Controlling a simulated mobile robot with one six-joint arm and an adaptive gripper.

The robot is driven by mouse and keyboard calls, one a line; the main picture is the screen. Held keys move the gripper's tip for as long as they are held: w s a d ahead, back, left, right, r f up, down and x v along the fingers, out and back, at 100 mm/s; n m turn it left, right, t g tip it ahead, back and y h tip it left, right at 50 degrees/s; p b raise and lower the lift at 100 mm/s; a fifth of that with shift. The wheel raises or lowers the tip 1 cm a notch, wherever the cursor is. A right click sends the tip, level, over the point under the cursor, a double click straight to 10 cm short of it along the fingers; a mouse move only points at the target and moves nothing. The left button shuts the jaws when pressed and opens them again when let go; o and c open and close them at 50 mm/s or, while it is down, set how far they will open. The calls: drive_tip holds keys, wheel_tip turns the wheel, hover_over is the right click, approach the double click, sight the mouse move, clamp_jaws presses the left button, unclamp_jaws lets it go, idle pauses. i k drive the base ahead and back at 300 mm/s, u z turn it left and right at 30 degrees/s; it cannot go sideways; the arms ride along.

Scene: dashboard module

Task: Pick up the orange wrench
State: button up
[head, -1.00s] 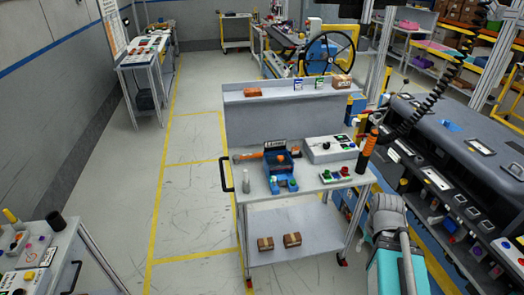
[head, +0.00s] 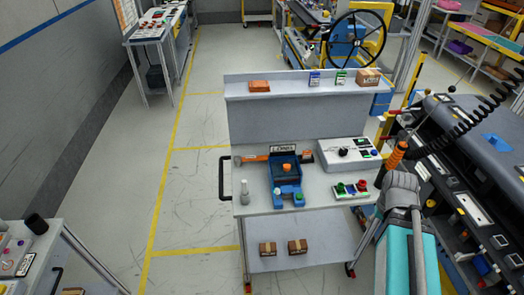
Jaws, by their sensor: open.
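What looks like the orange wrench (head: 254,158) lies on the cart's top shelf at the back left, close to the upright back panel. Its grey head points left. Its right part is hidden behind a blue device (head: 284,172) with an orange knob, and I cannot tell how far it reaches. Only grey and teal parts of my arm show at the lower right, in front of the cart's right side.
The cart (head: 255,205) also holds small grey bottles (head: 244,190), a white control box (head: 347,151) and a button box (head: 350,189). An orange tool (head: 397,155) hangs on a coiled cable at right. Floor is clear left of the cart.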

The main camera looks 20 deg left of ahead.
sight(238, 159)
drive_tip(key=i, duration=1.35)
drive_tip(key=u, duration=2.5)
